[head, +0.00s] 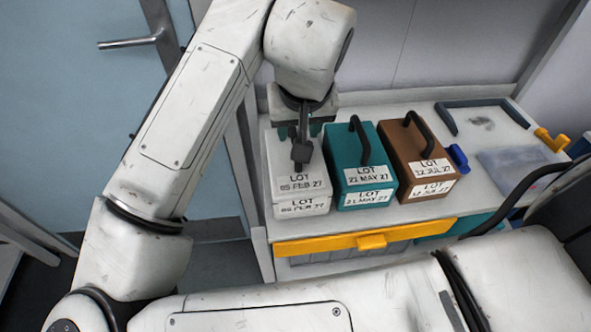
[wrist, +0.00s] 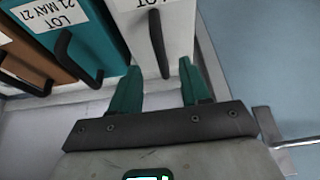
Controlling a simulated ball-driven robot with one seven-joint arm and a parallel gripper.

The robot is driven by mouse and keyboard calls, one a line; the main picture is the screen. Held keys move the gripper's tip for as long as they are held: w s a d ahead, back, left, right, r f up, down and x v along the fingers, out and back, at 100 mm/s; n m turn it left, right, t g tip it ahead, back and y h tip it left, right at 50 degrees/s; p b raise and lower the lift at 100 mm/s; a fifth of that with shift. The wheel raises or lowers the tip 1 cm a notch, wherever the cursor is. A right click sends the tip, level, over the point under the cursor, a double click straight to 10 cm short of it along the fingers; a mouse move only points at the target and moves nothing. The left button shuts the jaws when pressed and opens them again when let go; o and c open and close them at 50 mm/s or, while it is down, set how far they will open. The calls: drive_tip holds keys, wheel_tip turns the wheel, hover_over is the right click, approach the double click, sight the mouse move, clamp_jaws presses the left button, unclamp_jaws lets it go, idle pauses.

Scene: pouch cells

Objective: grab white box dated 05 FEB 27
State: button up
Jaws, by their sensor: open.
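The white box (head: 284,182) with labels reading LOT 05 FEB 27 stands upright at the left end of the worktop. Its dark handle (head: 302,150) rises from the lid. In the wrist view the white box (wrist: 181,28) lies ahead, with its handle (wrist: 157,42) showing between my two teal fingers. My gripper (head: 299,130) is open and empty, at the far side of the white box's top. It also shows in the wrist view (wrist: 160,68). I cannot tell whether the fingers touch the handle or how deep they reach around it.
A teal box (head: 359,160) dated 21 MAY 27 stands close to the right of the white box. A yellow drawer front (head: 340,243) is below.

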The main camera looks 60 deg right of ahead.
drive_tip(key=shift+b+x, duration=0.35)
drive_tip(key=shift+x, duration=2.35)
drive_tip(key=shift+c, duration=0.3)
clamp_jaws()
